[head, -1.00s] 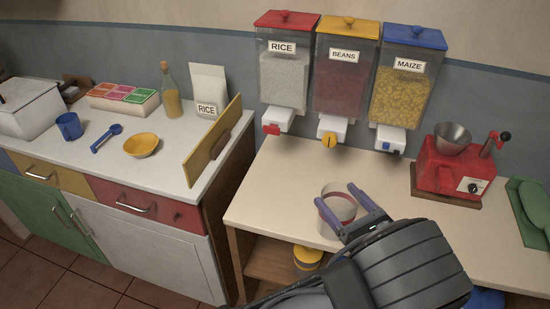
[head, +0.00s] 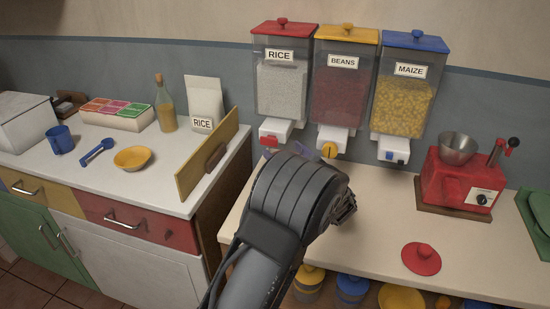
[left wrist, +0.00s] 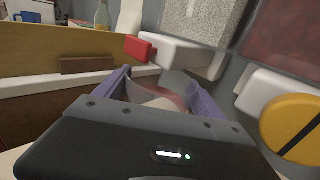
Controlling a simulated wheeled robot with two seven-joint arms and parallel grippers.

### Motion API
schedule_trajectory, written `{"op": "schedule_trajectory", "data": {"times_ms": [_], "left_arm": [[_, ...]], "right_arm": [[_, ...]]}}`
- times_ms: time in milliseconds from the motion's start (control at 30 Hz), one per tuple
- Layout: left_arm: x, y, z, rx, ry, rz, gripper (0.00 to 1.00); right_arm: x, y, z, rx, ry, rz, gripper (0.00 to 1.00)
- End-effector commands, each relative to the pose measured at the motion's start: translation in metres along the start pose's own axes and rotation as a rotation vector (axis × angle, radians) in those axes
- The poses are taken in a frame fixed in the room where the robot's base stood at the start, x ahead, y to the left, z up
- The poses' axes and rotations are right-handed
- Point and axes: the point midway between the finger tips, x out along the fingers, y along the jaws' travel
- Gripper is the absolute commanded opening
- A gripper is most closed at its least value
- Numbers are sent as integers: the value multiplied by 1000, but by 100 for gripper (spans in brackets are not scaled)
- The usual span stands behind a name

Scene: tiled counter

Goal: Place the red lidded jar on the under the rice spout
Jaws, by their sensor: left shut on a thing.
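My left gripper (head: 298,153) is shut on the jar just below the dispensers; my own arm hides the jar in the head view. In the left wrist view the clear jar (left wrist: 162,90) with a reddish band sits between the purple fingers. The red lid (head: 421,259) lies apart on the counter at the right. The rice dispenser (head: 283,88) has a white spout (head: 281,129) with a red lever (head: 268,141). The spout also shows in the left wrist view (left wrist: 185,53), just beyond the jar. Whether the jar is exactly beneath it, I cannot tell.
The beans dispenser (head: 343,90) and maize dispenser (head: 404,90) hang to the right. A red grinder (head: 460,181) stands on the counter. A yellow board (head: 190,178) stands upright at the left counter's edge. Several lidded jars sit on the shelf below.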

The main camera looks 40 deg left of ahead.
Motion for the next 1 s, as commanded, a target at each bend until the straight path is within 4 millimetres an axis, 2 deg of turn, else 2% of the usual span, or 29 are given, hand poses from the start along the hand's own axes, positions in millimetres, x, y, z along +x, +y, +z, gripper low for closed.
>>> {"op": "schedule_trajectory", "data": {"times_ms": [33, 100, 233, 600, 767, 800, 900, 1000], "left_arm": [[13, 1, -2, -3, -3, 4, 6], [28, 1, -1, -3, -3, 3, 6], [43, 0, 0, -1, -2, 1, 6], [46, 0, 1, -2, -2, 1, 6], [62, 1, 0, -2, -3, 3, 6], [60, 0, -13, 0, -1, 0, 6], [60, 0, -30, -1, -1, 0, 6], [60, 0, -36, -1, -2, 0, 6]], "right_arm": [[6, 2, 0, 0, 0, 0, 100], [8, 3, 0, 0, 0, 0, 100], [9, 4, 0, -1, 0, 0, 100], [9, 4, 0, -1, 0, 0, 100], [14, 5, 0, -1, 0, 0, 100], [23, 9, 0, -1, 0, 0, 100], [36, 14, 0, -2, 0, 1, 100], [40, 16, 0, -2, 0, 1, 100]]}}
